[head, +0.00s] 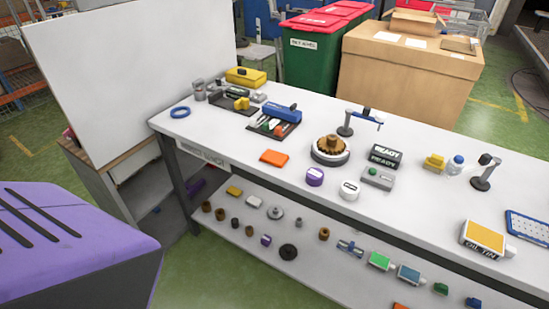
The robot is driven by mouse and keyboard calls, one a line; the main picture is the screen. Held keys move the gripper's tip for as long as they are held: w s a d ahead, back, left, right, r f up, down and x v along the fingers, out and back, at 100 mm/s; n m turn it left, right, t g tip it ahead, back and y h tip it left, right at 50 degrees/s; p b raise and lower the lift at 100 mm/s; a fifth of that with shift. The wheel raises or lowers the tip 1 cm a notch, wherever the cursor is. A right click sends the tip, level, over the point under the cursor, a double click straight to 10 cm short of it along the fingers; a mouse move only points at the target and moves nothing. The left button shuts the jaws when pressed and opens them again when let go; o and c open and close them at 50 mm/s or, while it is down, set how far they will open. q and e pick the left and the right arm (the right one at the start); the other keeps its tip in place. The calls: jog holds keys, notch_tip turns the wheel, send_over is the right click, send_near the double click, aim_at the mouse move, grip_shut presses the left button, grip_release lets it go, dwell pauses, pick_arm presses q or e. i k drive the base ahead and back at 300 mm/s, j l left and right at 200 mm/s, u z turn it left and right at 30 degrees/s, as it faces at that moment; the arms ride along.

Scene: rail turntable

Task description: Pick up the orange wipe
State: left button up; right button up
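The orange wipe (274,158) is a small flat orange piece. It lies on the white tabletop (235,150) near the front edge, left of the round turntable with a brown gear. Nothing covers it. Neither of my grippers shows in the head view.
A purple roll (315,176) and a white roll (349,190) stand right of the wipe. The gear turntable (330,150) and a tool tray (273,128) are behind it. A lower shelf (262,245) holds several small parts. The tabletop left of the wipe is clear.

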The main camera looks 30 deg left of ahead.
aim_at(272, 157)
jog(key=j+z, duration=0.25)
jog(key=j, duration=0.5)
jog(key=j+z, duration=0.3)
jog(key=j, duration=0.5)
jog(key=j+z, duration=0.25)
jog(key=j, duration=0.5)
jog(key=k, duration=0.05)
